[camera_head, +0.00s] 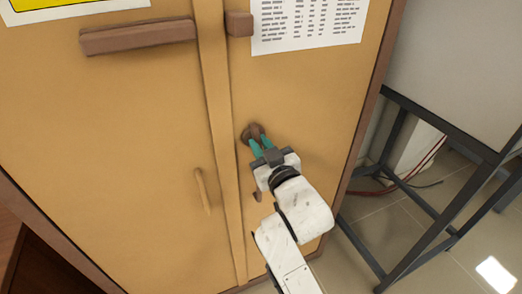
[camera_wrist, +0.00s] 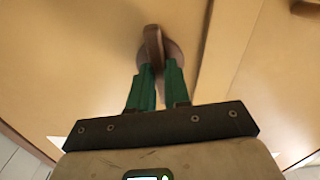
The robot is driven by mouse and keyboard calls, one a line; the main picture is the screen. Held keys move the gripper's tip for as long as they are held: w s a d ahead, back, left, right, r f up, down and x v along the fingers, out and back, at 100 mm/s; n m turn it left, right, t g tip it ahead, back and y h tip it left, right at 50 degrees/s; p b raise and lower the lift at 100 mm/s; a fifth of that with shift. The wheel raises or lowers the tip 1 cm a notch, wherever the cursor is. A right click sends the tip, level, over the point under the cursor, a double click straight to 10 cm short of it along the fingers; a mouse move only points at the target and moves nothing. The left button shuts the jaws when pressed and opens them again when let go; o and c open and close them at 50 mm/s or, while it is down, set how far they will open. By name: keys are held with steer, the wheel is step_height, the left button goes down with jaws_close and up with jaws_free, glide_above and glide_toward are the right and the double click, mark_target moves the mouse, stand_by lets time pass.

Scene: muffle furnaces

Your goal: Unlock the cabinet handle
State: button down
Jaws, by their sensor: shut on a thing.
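The yellow-tan cabinet (camera_head: 130,130) fills the left and middle of the head view. Its small brown handle (camera_head: 253,132) sits on the right door near the middle seam. In the wrist view the handle (camera_wrist: 154,48) shows as a narrow upright grip on a round base. My gripper (camera_head: 258,146) reaches the handle from below and in front. Its green fingers (camera_wrist: 158,72) stand on either side of the handle's lower end and are shut on it. The fingertips cover part of the handle and its round base.
A long brown bar (camera_head: 138,37) and a small brown block (camera_head: 239,24) are higher on the doors. A slim tan pull (camera_head: 202,190) is on the left door. A dark metal stand (camera_head: 400,185) is to the right, with red cables (camera_head: 375,190) on the floor.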

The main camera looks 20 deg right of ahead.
steer(key=shift+f+m+b, duration=0.15)
steer(key=shift+m+b, duration=0.2)
steer(key=shift+m, duration=0.65)
steer(key=c, duration=1.1)
jaws_free()
steer(key=s, duration=1)
steer(key=shift+s+b, duration=0.35)
steer(key=shift+s, duration=0.05)
